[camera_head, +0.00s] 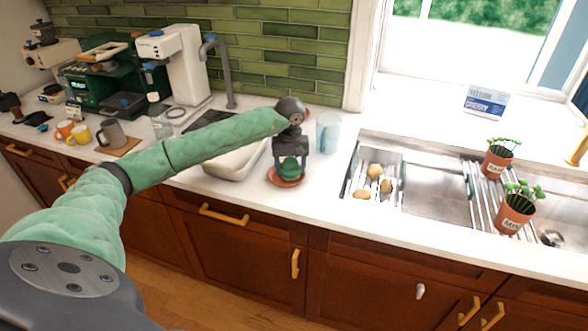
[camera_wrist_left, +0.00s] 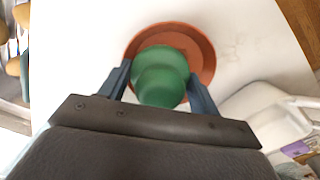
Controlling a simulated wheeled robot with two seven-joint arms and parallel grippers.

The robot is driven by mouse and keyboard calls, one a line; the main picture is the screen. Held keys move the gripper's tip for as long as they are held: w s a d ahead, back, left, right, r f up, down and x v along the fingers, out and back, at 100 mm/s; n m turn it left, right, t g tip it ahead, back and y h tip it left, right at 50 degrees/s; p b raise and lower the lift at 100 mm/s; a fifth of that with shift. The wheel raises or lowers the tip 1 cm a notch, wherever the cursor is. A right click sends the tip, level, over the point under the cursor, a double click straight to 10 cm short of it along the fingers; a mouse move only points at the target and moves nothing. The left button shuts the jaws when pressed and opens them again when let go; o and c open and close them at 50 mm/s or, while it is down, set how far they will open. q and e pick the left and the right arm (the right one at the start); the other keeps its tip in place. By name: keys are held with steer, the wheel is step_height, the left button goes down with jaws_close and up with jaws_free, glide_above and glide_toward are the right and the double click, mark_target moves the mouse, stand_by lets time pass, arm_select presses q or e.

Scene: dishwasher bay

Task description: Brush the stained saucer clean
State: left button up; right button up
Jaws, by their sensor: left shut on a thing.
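The terracotta saucer (camera_head: 285,182) lies on the white counter near its front edge, left of the sink. In the left wrist view the saucer (camera_wrist_left: 204,55) shows as a reddish-brown round dish behind a green thing. No stain can be made out on the part that shows. My left gripper (camera_head: 290,160) points down over the saucer. It is shut on the rounded green brush (camera_wrist_left: 162,72), which sits over the saucer and hides much of it. The brush's underside is hidden, so I cannot tell whether it touches the saucer. My right gripper is not in view.
A white tray (camera_head: 235,163) stands just left of the saucer, and a light-blue cup (camera_head: 328,132) behind right. The sink (camera_head: 438,190) lies right, with potatoes (camera_head: 374,172) in a rack and potted plants (camera_head: 515,205). Coffee machines stand at the back left.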

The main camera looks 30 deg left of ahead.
mark_target(290, 159)
arm_select(q)
steer(key=shift+r, duration=0.15)
steer(key=shift+r, duration=2.9)
steer(key=shift+r, duration=1.45)
